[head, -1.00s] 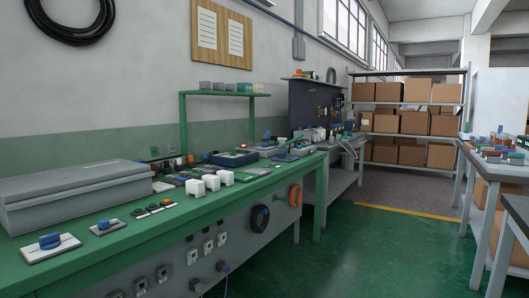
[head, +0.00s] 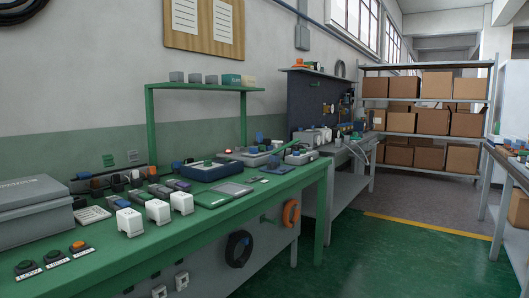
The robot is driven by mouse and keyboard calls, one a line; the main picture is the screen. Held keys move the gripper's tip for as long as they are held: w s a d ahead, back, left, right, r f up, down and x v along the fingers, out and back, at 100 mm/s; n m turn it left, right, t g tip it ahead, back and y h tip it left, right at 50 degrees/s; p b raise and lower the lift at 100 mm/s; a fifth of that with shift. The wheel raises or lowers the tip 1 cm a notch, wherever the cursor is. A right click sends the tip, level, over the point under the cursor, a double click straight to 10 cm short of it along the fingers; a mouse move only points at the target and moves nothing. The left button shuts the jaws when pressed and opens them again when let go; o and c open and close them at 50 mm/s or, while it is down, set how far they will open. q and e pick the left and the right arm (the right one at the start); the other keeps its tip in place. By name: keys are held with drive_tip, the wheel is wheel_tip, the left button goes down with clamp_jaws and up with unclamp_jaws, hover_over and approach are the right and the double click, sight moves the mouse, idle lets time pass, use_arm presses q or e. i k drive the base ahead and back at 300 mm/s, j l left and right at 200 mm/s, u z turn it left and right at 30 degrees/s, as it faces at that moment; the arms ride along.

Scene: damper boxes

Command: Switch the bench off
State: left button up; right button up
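The green-topped bench (head: 222,218) runs from the lower left toward the middle. A small red light (head: 228,151) is lit on the bench's far part. Three labelled push buttons stand at the near left edge: a dark green one (head: 25,266), a black one (head: 53,255) and an orange one (head: 79,246). Three white blocks with sockets stand on the bench top, the middle one (head: 158,211) among them. A blue-framed device (head: 211,170) sits behind them. Neither of my grippers is in view.
A grey case (head: 32,210) lies at the bench's left end. A green raised shelf (head: 205,87) stands at the back. Shelves with cardboard boxes (head: 437,86) stand beyond. The green floor (head: 375,262) to the right is clear, with another table (head: 510,165) at the right edge.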

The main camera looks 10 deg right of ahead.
sight(252, 150)
drive_tip(key=i+l, duration=1.2)
drive_tip(key=i, duration=0.1)
